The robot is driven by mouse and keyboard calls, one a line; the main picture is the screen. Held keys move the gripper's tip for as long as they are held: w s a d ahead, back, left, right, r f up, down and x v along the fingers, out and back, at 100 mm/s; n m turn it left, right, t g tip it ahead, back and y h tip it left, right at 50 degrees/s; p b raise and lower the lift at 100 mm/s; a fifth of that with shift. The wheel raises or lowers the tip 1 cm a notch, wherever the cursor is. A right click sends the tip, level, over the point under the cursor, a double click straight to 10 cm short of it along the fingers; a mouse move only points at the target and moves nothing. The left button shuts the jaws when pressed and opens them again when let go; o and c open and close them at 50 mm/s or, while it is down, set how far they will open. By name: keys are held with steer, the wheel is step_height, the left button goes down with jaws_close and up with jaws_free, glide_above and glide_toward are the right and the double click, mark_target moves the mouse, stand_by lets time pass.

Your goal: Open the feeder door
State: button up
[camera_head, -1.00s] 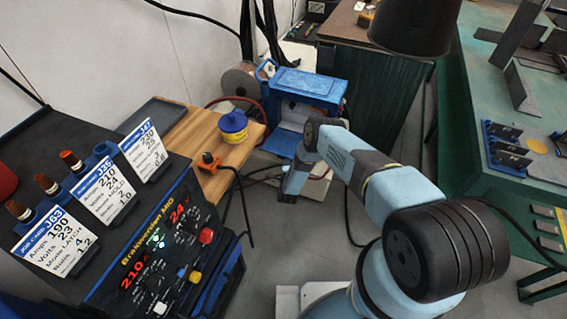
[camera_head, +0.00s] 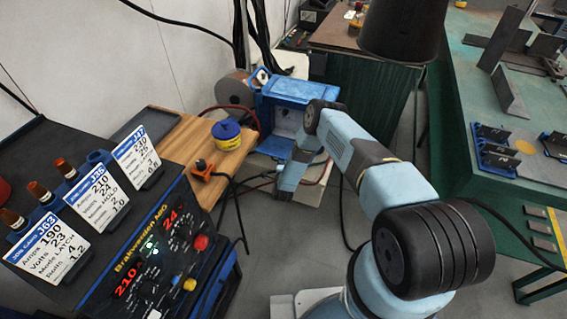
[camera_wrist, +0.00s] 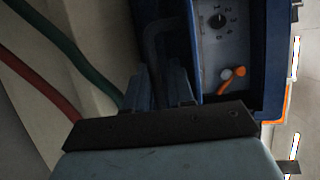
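The feeder is a blue box (camera_head: 301,88) on a stand near the wall, left of my arm in the head view. Its front is open, and its pale interior shows; my arm hides part of it. The wrist view shows a grey inner panel (camera_wrist: 219,45) with a black knob and orange and white parts. The blue door (camera_wrist: 182,45) stands swung out beside this opening. My gripper (camera_wrist: 158,78) is at the door, its two dark fingers apart, with a dark bent bar like a handle between them. Whether they clamp it is unclear. In the head view the fingers are hidden.
A wooden bench (camera_head: 190,140) with a yellow and blue tub (camera_head: 226,134) stands left of the feeder. A welder (camera_head: 160,255) is at front left. A green cabinet (camera_head: 365,85) and a fixture table (camera_head: 460,100) stand right. Cables hang nearby, including red and green hoses in the wrist view.

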steer(key=shift+r, duration=0.1)
steer(key=s+r, duration=0.1)
steer(key=s, duration=1.2)
steer(key=shift+s+a+r, duration=0.25)
steer(key=shift+r, duration=0.1)
